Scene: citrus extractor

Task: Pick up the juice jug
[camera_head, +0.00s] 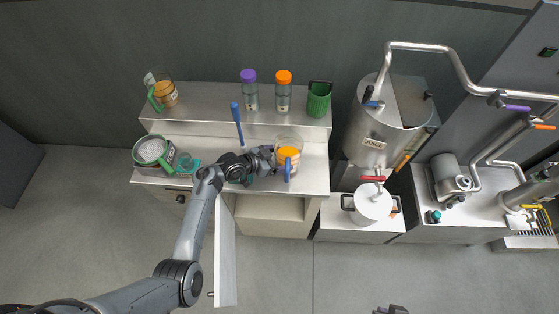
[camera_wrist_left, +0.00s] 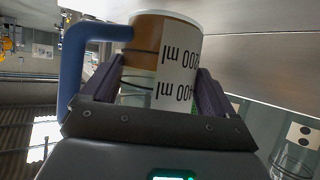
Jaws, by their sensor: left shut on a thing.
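A clear jug with a blue handle and orange contents (camera_head: 288,150) is at the right part of the counter. My left gripper (camera_head: 266,157) reaches it from the left and is shut on its body. In the left wrist view the jug (camera_wrist_left: 150,62) sits between the two fingers (camera_wrist_left: 155,92), its blue handle to the left and its ml scale upside down. I cannot tell whether its base touches the counter. A second jug with a green handle and orange contents (camera_head: 165,95) stands on the back shelf at left. A small dark part of my right gripper (camera_head: 391,310) shows at the bottom edge.
Purple-capped (camera_head: 250,95) and orange-capped jars (camera_head: 283,95) and a green container (camera_head: 318,100) stand on the shelf. A blue utensil (camera_head: 236,120) is behind my left gripper. A green-rimmed bowl (camera_head: 140,158) is at left. The steel juice tank (camera_head: 372,135) is right of the counter. A cabinet door (camera_head: 225,260) hangs open below.

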